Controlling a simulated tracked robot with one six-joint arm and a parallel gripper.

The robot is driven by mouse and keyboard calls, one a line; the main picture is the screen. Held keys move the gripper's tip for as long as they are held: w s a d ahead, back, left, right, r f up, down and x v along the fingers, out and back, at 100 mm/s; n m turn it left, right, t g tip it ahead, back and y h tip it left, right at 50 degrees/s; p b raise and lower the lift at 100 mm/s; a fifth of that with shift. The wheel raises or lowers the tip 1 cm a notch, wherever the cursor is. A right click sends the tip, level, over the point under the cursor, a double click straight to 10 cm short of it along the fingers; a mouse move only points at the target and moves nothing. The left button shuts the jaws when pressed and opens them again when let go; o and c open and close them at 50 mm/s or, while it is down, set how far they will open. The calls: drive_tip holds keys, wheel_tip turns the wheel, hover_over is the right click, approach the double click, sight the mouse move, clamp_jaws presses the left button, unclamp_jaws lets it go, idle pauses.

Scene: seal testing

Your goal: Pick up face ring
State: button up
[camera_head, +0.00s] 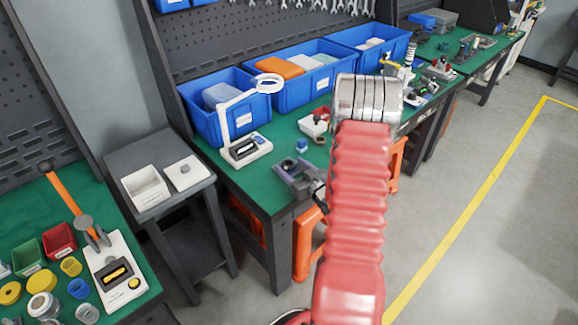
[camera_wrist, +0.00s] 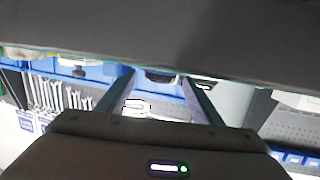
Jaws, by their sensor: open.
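I cannot pick out the face ring with certainty. Ring-like and round parts lie on the green bench at lower left in the head view, among them a yellow round part (camera_head: 10,293) and a grey-white round part (camera_head: 43,305). My gripper (camera_wrist: 157,80) is open in the wrist view, its two fingers apart with no part seen held between them. Beyond the fingers are blue bins and a white ring-shaped object (camera_wrist: 137,105), which may be the lamp head. In the head view my red arm reaches over the floor beside the far bench and hides my gripper.
A white press-like device (camera_head: 118,272) with an orange lever stands on the near bench. A small grey table (camera_head: 160,160) holds a white tray (camera_head: 146,188) and a white box. Blue bins (camera_head: 225,105) and a ring lamp (camera_head: 269,84) line the far bench. The floor at right is clear.

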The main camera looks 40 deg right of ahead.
sight(293, 171)
drive_tip(key=shift+c, duration=0.4)
drive_tip(key=c, duration=1.1)
drive_tip(key=shift+o, duration=0.2)
drive_tip(key=shift+r, duration=0.1)
wheel_tip(293, 171, up, 10)
drive_tip(key=shift+d, duration=0.1)
idle(0.7)
drive_tip(key=w+a+r+y, duration=0.1)
drive_tip(key=w+a, duration=0.1)
drive_tip(key=a, duration=1)
drive_tip(key=w+a+r+n+y, duration=0.1)
drive_tip(key=w+a, duration=0.2)
drive_tip(key=a, duration=0.9)
drive_tip(key=w+a+r+n, duration=0.1)
drive_tip(key=w+a+r, duration=0.1)
drive_tip(key=a, duration=1)
drive_tip(key=shift+w+a+y, duration=0.4)
drive_tip(key=shift+w, duration=0.15)
drive_tip(key=shift+r, duration=0.1)
